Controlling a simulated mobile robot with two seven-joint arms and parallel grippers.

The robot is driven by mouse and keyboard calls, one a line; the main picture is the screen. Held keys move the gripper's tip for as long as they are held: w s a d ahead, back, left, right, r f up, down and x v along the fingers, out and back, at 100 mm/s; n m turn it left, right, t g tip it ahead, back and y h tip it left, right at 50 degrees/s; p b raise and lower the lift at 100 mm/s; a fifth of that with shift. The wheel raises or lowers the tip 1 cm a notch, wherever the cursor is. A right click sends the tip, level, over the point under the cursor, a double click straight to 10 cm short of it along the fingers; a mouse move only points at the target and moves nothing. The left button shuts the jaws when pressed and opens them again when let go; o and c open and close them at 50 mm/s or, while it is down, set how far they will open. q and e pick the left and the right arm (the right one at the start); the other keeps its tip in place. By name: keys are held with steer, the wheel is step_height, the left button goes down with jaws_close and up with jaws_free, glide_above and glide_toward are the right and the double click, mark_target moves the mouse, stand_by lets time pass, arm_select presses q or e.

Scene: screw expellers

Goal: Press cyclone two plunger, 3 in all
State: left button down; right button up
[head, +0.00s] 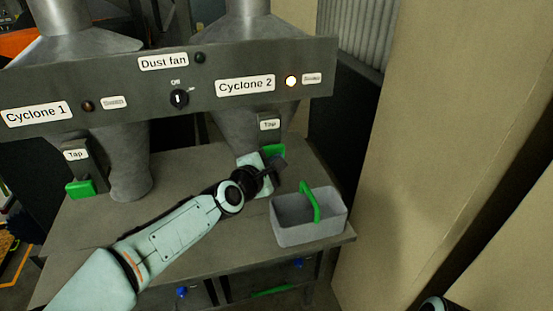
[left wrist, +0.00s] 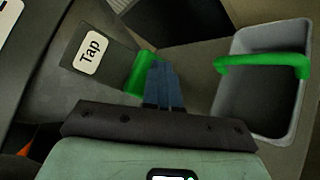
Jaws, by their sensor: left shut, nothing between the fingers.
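The cyclone 2 cone (head: 250,118) hangs below the panel, with a white "Tap" label (head: 269,124) on its tap. The green plunger (head: 274,150) sits below that label; it also shows in the left wrist view (left wrist: 140,74), partly hidden by my fingers. My left gripper (head: 277,166) is shut and empty, right at the plunger in the head view. In the left wrist view its blue-looking fingertips (left wrist: 162,80) overlap the plunger's right side; I cannot tell whether they touch it.
A grey bin (head: 308,232) with a green handle (head: 309,201) stands at the table's right edge, close to my left gripper. Cyclone 1's green plunger (head: 81,189) is at the left. The panel (head: 225,65) overhangs the table. Cyclone 2's lamp (head: 291,81) glows.

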arm_select(q)
steer(key=shift+a, duration=0.1)
steer(key=shift+s+d, duration=0.25)
steer(key=shift+s, duration=0.5)
steer(key=shift+s+d, duration=0.25)
steer(key=shift+s, duration=0.5)
steer(key=s, duration=0.1)
steer(key=s+d+p, duration=0.1)
steer(key=s, duration=0.2)
steer(key=shift+s+d+p, duration=0.3)
steer(key=shift+s, duration=0.05)
stand_by(1.9)
steer(key=s+b, duration=0.1)
steer(key=s, duration=0.1)
steer(key=s+d+b, duration=0.1)
steer(key=b, duration=0.1)
steer(key=shift+s+d, duration=0.1)
steer(key=shift+s, duration=0.25)
